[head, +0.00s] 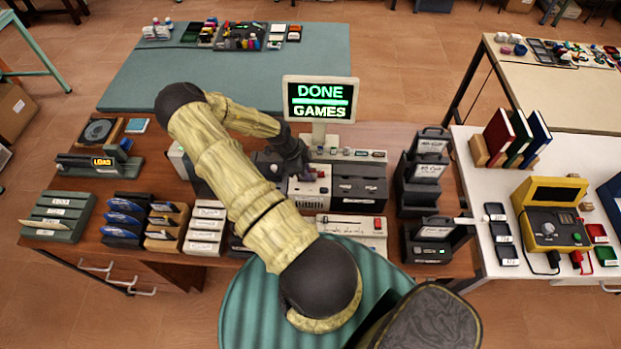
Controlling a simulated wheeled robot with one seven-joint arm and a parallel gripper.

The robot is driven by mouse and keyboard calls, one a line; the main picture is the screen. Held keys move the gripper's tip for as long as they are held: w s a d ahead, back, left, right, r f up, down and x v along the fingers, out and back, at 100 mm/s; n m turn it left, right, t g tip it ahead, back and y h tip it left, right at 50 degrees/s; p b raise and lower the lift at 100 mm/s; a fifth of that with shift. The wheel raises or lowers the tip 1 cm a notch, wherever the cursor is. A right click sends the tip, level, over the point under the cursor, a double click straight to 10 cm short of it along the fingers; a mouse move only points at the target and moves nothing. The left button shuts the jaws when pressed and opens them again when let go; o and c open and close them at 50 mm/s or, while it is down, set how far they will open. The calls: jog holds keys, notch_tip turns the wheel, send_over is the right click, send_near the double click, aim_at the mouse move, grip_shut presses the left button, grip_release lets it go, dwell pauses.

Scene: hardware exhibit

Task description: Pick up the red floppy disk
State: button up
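I cannot pick out a red floppy disk with certainty. A small flat red piece with a pale label (597,233) lies on the white table at the right, beside a similar green piece (606,256); they are too small to identify surely. My gripper (303,176) is over the brown desk, at the light grey drive box (309,193) in front of the monitor (320,100). The monitor reads "DONE GAMES". My gripper's fingertips are small and dark, and whether they hold anything is unclear. My arm hides part of the desk's middle.
Disk holders (206,228) line the brown desk's front left. Dark drive units (420,170) stand at its right. A yellow device (551,214) and upright books (515,138) are on the white table (480,200). A teal table (220,85) behind has clear room. A teal-striped round surface (250,310) is in front.

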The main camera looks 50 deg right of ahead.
grip_shut()
jog(key=shift+r, duration=0.1)
notch_tip(320, 180, up, 10)
jog(key=b, duration=0.3)
dwell(0.7)
